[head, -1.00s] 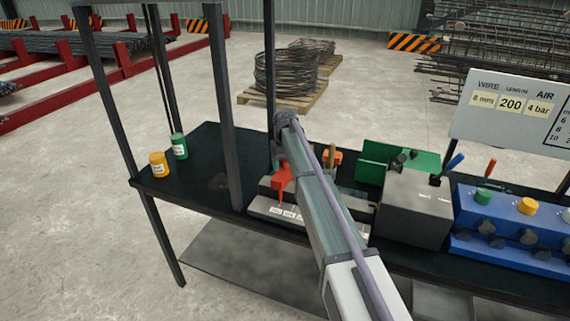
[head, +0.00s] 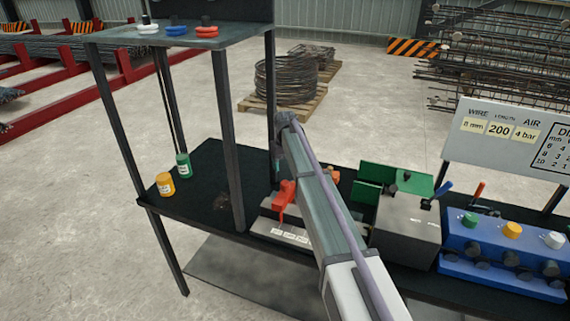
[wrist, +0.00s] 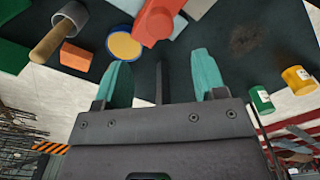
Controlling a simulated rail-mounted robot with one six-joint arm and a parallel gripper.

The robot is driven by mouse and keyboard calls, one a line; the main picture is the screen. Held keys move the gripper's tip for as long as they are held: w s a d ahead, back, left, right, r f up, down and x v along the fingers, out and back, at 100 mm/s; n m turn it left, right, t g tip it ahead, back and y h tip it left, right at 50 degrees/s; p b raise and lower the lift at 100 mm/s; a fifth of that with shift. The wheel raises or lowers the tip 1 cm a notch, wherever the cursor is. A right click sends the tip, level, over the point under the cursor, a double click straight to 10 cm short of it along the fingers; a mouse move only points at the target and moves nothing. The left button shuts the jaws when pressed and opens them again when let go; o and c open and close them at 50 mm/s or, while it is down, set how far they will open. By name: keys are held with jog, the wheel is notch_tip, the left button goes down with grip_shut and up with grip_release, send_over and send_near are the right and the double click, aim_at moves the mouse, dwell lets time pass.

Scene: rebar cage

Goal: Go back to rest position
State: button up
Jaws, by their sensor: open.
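My gripper (wrist: 162,72) shows in the wrist view with its two teal fingers apart and nothing held between them. A dark upright bar shows behind the gap. In the head view my arm reaches over the black workbench (head: 190,200), and it mostly hides the gripper. A red tool (head: 284,194) stands on the bench beside the arm; in the wrist view a red part (wrist: 155,22) lies beyond the fingers. A wooden-handled mallet (wrist: 58,35), an orange block (wrist: 75,57) and a yellow disc with a blue rim (wrist: 124,46) are at upper left there.
Green (head: 183,166) and yellow (head: 165,184) cans stand at the bench's left. Dark posts carry a shelf (head: 180,38) with small knobbed pieces. A grey box (head: 408,238), a blue valve block (head: 500,270) and a sign board (head: 505,125) stand right.

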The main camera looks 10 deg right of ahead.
jog(key=s+d+f+m+b, duration=0.1)
jog(key=s+d+f+b, duration=0.1)
jog(key=s, duration=1.9)
jog(key=s+d+f+m+b, duration=0.2)
jog(key=s+f+b, duration=0.2)
jog(key=s, duration=1.6)
jog(key=shift+s+d, duration=0.2)
jog(key=shift+s, duration=0.2)
